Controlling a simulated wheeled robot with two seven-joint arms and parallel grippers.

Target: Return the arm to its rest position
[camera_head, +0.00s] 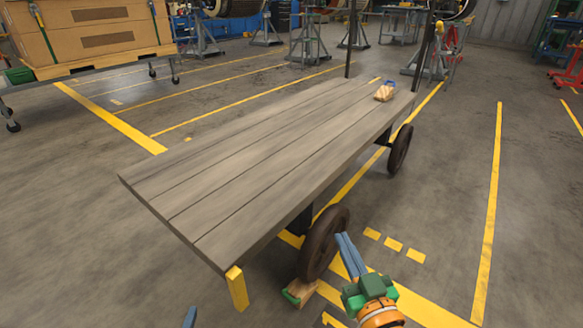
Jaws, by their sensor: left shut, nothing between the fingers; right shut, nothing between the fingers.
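My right gripper (350,256) has blue fingers, a green body and an orange wrist. It is shut and empty, in the lower middle right, in front of the floor beside the cart's near wheel (324,243). Of my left gripper (190,317) only a blue fingertip shows at the bottom edge, left of the middle. It is shut; the rest of that arm is out of view. Neither gripper holds anything.
A flat wooden cart (250,160) fills the middle. A small block with a blue top (384,91) lies at its far end. A wood and green chock (299,292) sits by the near wheel. Large crates (95,30) stand at the back left. Floor at the right is clear.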

